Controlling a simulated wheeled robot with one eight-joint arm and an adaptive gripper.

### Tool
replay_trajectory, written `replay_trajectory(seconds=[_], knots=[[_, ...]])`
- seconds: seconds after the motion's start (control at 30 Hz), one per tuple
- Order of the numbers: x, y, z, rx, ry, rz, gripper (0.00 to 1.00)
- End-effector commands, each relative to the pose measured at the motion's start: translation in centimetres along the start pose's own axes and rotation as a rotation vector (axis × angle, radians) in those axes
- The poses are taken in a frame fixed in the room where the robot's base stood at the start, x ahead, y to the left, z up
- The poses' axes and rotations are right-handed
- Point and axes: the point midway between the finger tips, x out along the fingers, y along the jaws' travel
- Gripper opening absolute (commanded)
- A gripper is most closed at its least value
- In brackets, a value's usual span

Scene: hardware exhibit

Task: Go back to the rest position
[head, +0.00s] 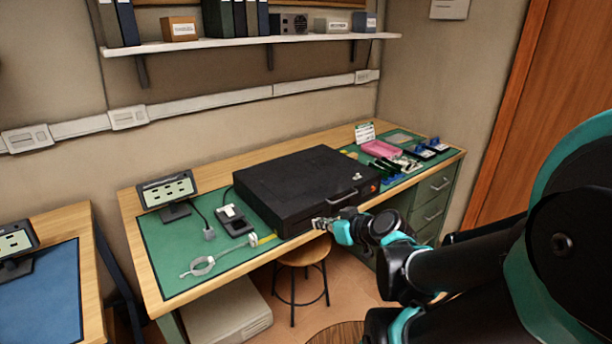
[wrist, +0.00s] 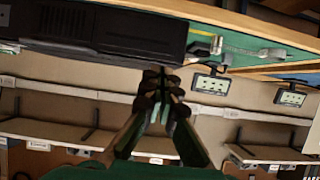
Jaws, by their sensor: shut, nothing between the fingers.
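My gripper (head: 322,223) shows in the head view at the front edge of the bench, close to the lower front of the black case (head: 290,180). I cannot tell whether it touches the case. In the wrist view, which looks upside down, my gripper (wrist: 160,78) has its fingers together with nothing between them. The black case (wrist: 100,30) lies at the top of that view. My arm reaches in from the right in the head view.
The bench's green mat (head: 180,255) holds a small screen (head: 167,190), a black device (head: 234,220), a ring-ended tool (head: 203,265) and a pink box (head: 380,149). A stool (head: 302,255) stands below. A shelf (head: 250,40) hangs above. A wooden door (head: 535,120) is at right.

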Motion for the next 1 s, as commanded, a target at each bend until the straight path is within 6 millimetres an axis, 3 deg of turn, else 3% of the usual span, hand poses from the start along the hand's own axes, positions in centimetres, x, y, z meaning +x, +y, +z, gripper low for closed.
replay_trajectory(seconds=[0.17,0.3,0.43,0.63,1.0], knots=[[-0.3,0.5,5.3,0.126,-0.252,0.031,0.0],[-2.1,2.2,9.8,0.254,-0.468,0.15,0.0],[-4.2,4.1,12.5,0.35,-0.602,0.289,0.0],[-6.0,5.7,14.1,0.421,-0.68,0.414,0.0],[-6.2,5.8,14.2,0.425,-0.684,0.423,0.0]])
